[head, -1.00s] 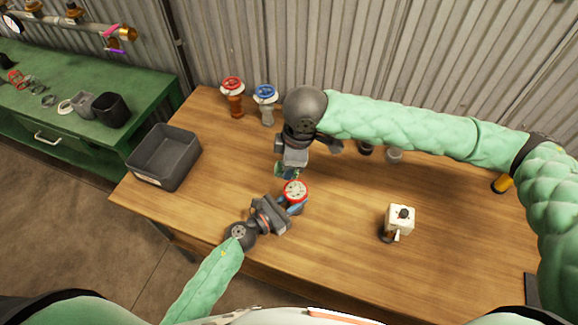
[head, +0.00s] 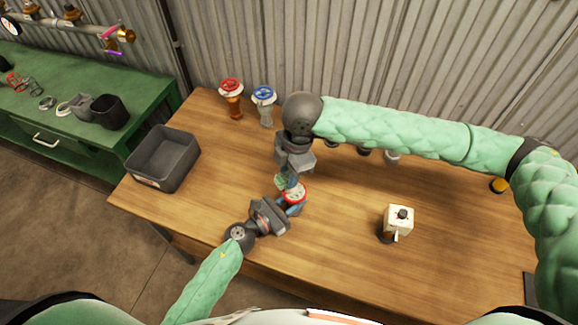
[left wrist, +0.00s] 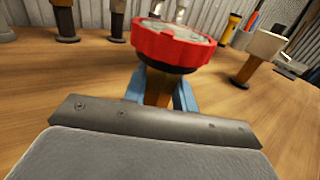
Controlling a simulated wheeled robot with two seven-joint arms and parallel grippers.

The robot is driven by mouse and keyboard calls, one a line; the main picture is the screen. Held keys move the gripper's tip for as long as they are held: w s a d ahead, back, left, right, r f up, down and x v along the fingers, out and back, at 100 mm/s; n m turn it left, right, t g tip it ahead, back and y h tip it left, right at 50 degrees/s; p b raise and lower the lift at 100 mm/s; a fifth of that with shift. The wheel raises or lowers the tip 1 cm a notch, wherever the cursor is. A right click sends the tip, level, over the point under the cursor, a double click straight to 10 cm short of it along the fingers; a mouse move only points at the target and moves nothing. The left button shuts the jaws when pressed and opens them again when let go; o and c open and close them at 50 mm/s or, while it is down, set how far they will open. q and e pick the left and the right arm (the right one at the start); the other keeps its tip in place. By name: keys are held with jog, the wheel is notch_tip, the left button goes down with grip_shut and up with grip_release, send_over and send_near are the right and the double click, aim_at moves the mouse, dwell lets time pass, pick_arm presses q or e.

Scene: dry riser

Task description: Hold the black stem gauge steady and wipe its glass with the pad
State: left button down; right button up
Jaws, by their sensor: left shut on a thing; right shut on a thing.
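A gauge with a red rim and a pale round face (head: 293,193) is in my left gripper (head: 291,207), above the wooden table. In the left wrist view the red-rimmed gauge (left wrist: 172,45) is upright between the blue fingers; its stem (left wrist: 158,88) looks brown there, not black. My right gripper (head: 287,180) points down just behind the gauge, shut on a small greenish pad (head: 281,182). The pad is at the far edge of the gauge face; I cannot tell whether they touch. My right gripper is not seen in the left wrist view.
A grey bin (head: 163,158) stands at the table's left. A red-topped gauge (head: 231,98) and a blue-topped one (head: 264,104) stand at the back. Several more stand partly behind my right arm. A white-topped object (head: 398,221) stands right; the front right table is clear.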

jog(key=shift+f, duration=1.55)
jog(key=shift+s+a+f, duration=0.4)
jog(key=shift+a+f, duration=0.2)
jog(key=shift+f, duration=0.1)
jog(key=shift+f, duration=0.4)
jog(key=shift+w+d, duration=0.1)
jog(key=shift+d, duration=0.05)
jog(key=shift+w+d, duration=0.3)
jog(key=shift+d, duration=0.25)
jog(key=shift+w+d, duration=0.3)
jog(key=shift+d, duration=0.25)
jog(key=shift+a, duration=0.1)
jog(key=shift+s+a+f, duration=0.1)
jog(key=shift+s+a, duration=0.25)
jog(key=shift+a, duration=0.2)
jog(key=shift+s+a+f, duration=0.1)
jog(key=shift+s+a, duration=0.25)
jog(key=shift+a, duration=0.2)
